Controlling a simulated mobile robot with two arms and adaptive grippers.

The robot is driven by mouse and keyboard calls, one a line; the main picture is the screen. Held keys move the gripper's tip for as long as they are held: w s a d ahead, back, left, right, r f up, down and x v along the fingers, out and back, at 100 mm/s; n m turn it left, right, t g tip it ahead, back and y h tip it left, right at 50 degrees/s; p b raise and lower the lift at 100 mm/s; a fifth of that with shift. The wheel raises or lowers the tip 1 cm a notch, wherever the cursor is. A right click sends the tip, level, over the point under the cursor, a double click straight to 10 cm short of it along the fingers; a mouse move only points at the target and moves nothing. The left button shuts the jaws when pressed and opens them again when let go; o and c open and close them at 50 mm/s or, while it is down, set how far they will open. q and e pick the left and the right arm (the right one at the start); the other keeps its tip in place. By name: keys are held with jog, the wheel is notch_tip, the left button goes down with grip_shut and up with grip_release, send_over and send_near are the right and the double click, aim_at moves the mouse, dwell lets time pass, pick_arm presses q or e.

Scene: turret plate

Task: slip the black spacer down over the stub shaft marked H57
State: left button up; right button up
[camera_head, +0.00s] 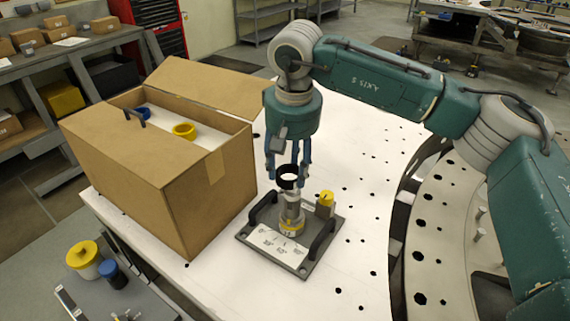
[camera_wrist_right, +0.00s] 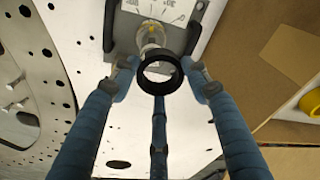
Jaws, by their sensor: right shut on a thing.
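The black spacer (camera_head: 287,183), a short ring, is gripped between the blue fingertips of my right gripper (camera_head: 288,172). In the right wrist view the spacer (camera_wrist_right: 160,90) sits between three fingers, its hole open. A metal stub shaft (camera_head: 292,212) stands upright on a dark base plate (camera_head: 318,256), just below the spacer. In the right wrist view the shaft (camera_wrist_right: 151,34) shows above and slightly left of the ring, so the spacer appears over or near its top, not down around it. The marking H57 is not readable. My left gripper is not in view.
An open cardboard box (camera_head: 205,200) stands close left. The white perforated table (camera_head: 365,150) is clear to the right.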

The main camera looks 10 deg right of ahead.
aim_at(288, 205)
jog(key=shift+f+b, duration=0.35)
jog(key=shift+f, duration=0.35)
jog(key=shift+f+b, duration=0.6)
jog(key=shift+f, duration=0.3)
jog(key=shift+s+f, duration=0.1)
jog(key=shift+f, duration=0.05)
jog(key=shift+s+a+f+b, duration=0.1)
jog(key=shift+s+f+b, duration=0.05)
jog(key=shift+f+b, duration=0.55)
grip_shut()
jog(key=shift+s+f+b, duration=0.15)
jog(key=shift+f+b, duration=0.15)
jog(key=shift+f, duration=0.2)
jog(key=shift+f+b, duration=0.95)
jog(key=shift+f, duration=0.35)
jog(key=shift+w+f+b, duration=0.3)
jog(key=shift+f+b, duration=0.15)
jog(key=shift+f, duration=0.3)
jog(key=shift+s+f+b, duration=0.25)
jog(key=shift+f+b, duration=0.35)
jog(key=shift+f, duration=0.05)
jog(key=shift+w+f, duration=0.2)
